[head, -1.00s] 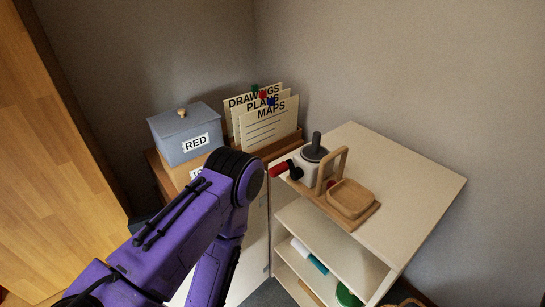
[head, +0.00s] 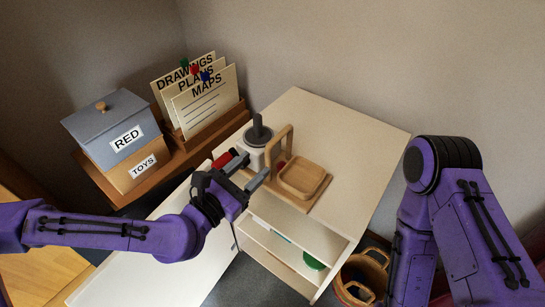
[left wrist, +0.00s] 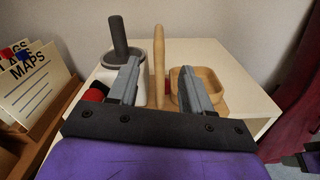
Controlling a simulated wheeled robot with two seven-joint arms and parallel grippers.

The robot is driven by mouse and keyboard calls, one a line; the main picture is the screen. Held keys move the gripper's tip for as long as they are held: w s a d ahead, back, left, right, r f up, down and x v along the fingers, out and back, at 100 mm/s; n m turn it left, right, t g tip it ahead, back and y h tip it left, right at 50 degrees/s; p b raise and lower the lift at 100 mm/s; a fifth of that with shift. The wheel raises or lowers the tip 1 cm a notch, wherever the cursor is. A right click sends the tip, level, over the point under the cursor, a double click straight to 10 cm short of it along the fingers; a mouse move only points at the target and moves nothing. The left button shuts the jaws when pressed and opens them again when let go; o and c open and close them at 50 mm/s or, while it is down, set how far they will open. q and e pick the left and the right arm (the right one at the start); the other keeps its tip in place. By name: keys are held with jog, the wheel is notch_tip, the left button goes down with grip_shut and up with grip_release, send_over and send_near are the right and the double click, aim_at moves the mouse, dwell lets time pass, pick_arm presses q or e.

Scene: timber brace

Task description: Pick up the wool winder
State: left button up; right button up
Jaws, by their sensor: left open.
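The wool winder appears to be the white body with a dark grey upright spindle (head: 258,134) and a red part at its side. It stands at the near left of the cabinet top, beside a wooden arch handle (head: 290,143) and a square wooden tray (head: 303,180) on one board. My left gripper (head: 249,173) is open and empty at the near side of the winder. In the left wrist view, the arch (left wrist: 158,65) shows between the open fingers, with the winder (left wrist: 119,45) to the left.
The pale cabinet top (head: 350,135) is clear behind and right of the tray. A blue RED box (head: 112,130) sits on the TOYS box (head: 135,170), near the DRAWINGS, PLANS and MAPS cards (head: 205,100). A cabinet door stands open. A basket (head: 365,275) is at lower right.

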aim_at(273, 143)
pick_arm(q)
jog(key=x, duration=0.1)
jog(key=b+x, duration=0.1)
jog(key=x, duration=0.1)
jog(key=shift+r, duration=0.4)
jog(key=x, duration=0.2)
jog(key=p+x, duration=0.1)
jog(key=x, duration=0.2)
jog(key=p+x, duration=0.1)
jog(key=x, duration=0.1)
jog(key=shift+w+d+r, duration=0.1)
jog(key=shift+d+r, duration=0.1)
jog(key=shift+r, duration=0.15)
jog(key=shift+w+f, duration=0.1)
jog(key=shift+w, duration=0.05)
jog(key=shift+c, duration=0.9)
grip_shut()
